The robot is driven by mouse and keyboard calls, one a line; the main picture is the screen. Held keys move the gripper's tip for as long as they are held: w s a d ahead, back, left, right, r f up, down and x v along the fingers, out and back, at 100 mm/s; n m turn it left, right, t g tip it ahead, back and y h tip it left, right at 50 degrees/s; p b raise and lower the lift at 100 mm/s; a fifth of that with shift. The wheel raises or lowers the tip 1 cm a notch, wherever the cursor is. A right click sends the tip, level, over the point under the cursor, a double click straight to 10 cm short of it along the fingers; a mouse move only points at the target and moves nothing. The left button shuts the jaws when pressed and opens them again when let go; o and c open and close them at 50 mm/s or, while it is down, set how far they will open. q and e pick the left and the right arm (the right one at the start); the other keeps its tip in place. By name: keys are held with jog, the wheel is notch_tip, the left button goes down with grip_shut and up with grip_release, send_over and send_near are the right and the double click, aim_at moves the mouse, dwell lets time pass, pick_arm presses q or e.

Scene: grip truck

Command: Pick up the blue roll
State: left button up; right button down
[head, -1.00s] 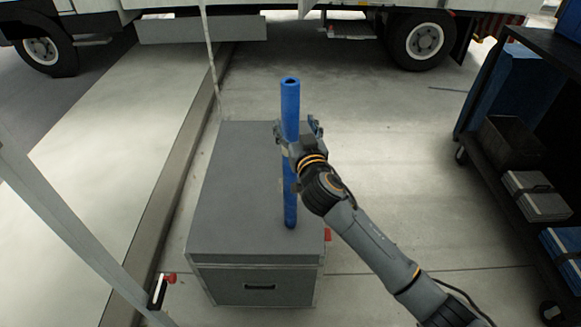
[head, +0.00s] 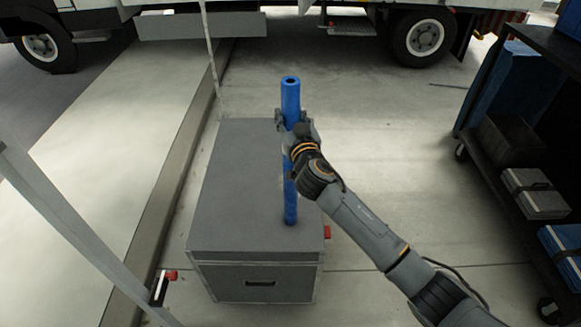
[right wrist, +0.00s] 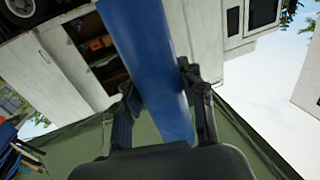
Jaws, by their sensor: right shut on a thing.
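The blue roll (head: 291,95) is a long thin tube with a hollow top end. It stands upright over the grey box (head: 235,190), near the box's right side. I cannot tell whether its lower end touches the box top. My right gripper (head: 291,122) is shut around the roll's upper half and hides part of it. In the right wrist view the roll (right wrist: 150,60) passes between the two fingers (right wrist: 166,105). My left gripper is not in view.
A dark cart (head: 500,190) with cases on its shelf stands at the right. A truck (head: 330,15) is at the back. A grey pole (head: 70,225) crosses the left side. The concrete floor (head: 400,130) between box and cart is clear.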

aim_at(285, 90)
jog(key=shift+r, duration=0.15)
jog(key=shift+r, duration=0.9)
jog(key=s+r, duration=0.1)
jog(key=r, duration=0.1)
jog(key=s+r, duration=0.3)
jog(key=r, duration=0.1)
jog(key=shift+s+a+r, duration=0.2)
jog(key=shift+a, duration=0.15)
pick_arm(q)
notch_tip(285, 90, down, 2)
jog(key=b, duration=0.2)
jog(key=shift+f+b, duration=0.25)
jog(key=shift+b, duration=0.05)
pick_arm(e)
jog(key=s+a+r, duration=0.1)
jog(key=s+r, duration=0.3)
jog(key=s, duration=0.5)
jog(key=shift+s+r, duration=0.25)
jog(key=shift+r, duration=0.05)
jog(key=shift+a, duration=0.1)
